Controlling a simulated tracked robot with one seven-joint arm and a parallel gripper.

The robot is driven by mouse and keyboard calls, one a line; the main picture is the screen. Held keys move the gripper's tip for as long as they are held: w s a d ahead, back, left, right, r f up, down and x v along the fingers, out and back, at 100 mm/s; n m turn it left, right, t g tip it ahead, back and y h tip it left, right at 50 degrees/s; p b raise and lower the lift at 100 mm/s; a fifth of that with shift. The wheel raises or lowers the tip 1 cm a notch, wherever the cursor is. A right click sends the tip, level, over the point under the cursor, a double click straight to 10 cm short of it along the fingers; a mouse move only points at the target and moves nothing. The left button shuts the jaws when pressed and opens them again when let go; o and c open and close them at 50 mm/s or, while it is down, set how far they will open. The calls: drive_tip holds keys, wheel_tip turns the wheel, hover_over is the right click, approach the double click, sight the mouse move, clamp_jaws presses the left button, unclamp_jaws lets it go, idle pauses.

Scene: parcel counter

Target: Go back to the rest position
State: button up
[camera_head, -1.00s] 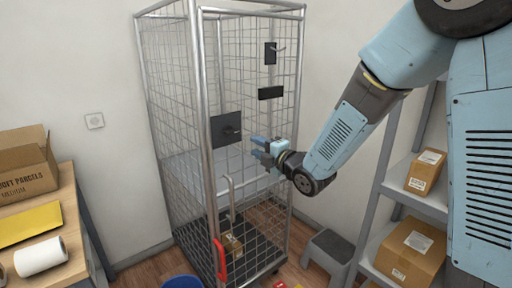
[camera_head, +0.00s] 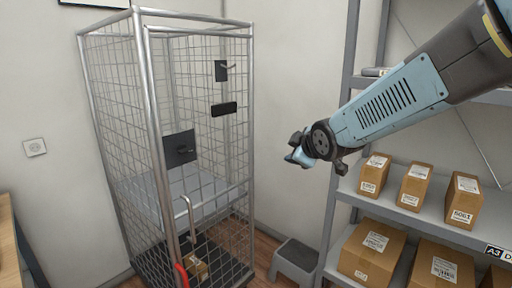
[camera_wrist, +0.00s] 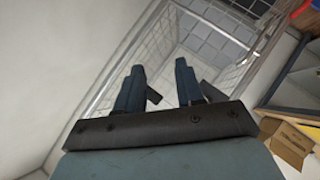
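My gripper (camera_head: 299,157) is in the air to the right of the wire roll cage, in front of the bare wall, in the head view. In the wrist view its two dark blue fingers (camera_wrist: 160,85) stand apart with a gap between them and nothing held. The cage (camera_head: 163,125) is a tall metal mesh cart with dark latch plates on its side, and its frame also shows past the fingers in the wrist view (camera_wrist: 218,30). A small brown parcel (camera_head: 196,267) lies on the cage floor.
A grey shelf unit (camera_head: 400,205) with several brown boxes stands at the right. A grey step stool (camera_head: 295,259) sits on the floor beside it. A wooden table edge (camera_head: 8,235) shows at the far left. The wrist view shows an open cardboard box (camera_wrist: 287,142).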

drive_tip(key=s+d+m+g+h, duration=0.1)
drive_tip(key=s+d+m+g, duration=0.1)
drive_tip(key=s+d+m, duration=0.2)
drive_tip(key=s+d+m+g+h, duration=0.1)
drive_tip(key=s+d+m, duration=0.3)
drive_tip(key=s, duration=0.7)
drive_tip(key=s+d+m+g+h, duration=0.1)
drive_tip(key=s+d+m+g, duration=0.2)
drive_tip(key=s+d+m, duration=0.2)
drive_tip(key=s, duration=0.3)
drive_tip(key=shift+s+r+m, duration=0.15)
drive_tip(key=shift+s+m, duration=0.05)
drive_tip(key=shift+m, duration=0.2)
drive_tip(key=shift+c, duration=0.5)
